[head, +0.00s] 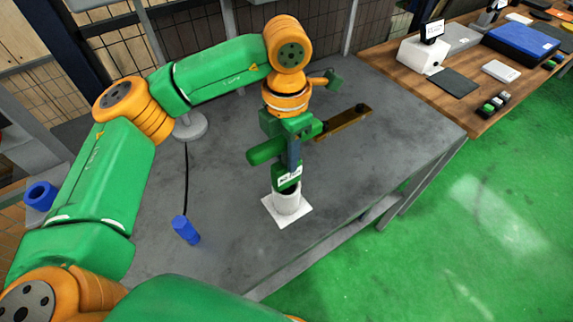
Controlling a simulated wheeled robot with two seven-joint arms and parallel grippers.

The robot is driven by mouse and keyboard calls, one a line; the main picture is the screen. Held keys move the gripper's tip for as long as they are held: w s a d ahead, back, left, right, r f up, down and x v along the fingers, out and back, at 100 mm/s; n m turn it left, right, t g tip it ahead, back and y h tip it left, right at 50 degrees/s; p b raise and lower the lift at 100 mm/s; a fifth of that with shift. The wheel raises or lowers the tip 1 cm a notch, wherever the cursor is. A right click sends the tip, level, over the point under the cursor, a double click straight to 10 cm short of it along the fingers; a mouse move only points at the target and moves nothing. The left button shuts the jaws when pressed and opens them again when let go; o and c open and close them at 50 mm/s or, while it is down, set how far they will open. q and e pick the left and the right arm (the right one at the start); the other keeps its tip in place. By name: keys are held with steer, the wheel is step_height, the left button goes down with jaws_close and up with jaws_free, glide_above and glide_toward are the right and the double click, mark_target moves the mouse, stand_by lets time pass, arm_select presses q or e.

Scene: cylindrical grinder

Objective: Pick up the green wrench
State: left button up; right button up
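My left gripper (289,160) points down over the grey table (345,165), at the end of the green and orange arm. Its tip is just above or at the mouth of a white cup (289,203), which stands on a white square plate (270,210). A dark green cylindrical piece (265,152) juts out to the left beside the gripper; I cannot tell whether it belongs to the gripper. I cannot make out a separate green wrench with certainty. The finger gap is too small and overlapped to judge. My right gripper is out of view.
A brown bar (345,122) lies right of the gripper. A blue-handled tool (185,230) with a thin black rod lies at the left. A wooden bench (470,110) at the right holds a blue case (521,42) and boxes. The table's front right is clear.

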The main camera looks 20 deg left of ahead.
arm_select(q)
jaws_close()
steer(key=shift+r, duration=0.1)
stand_by(1.0)
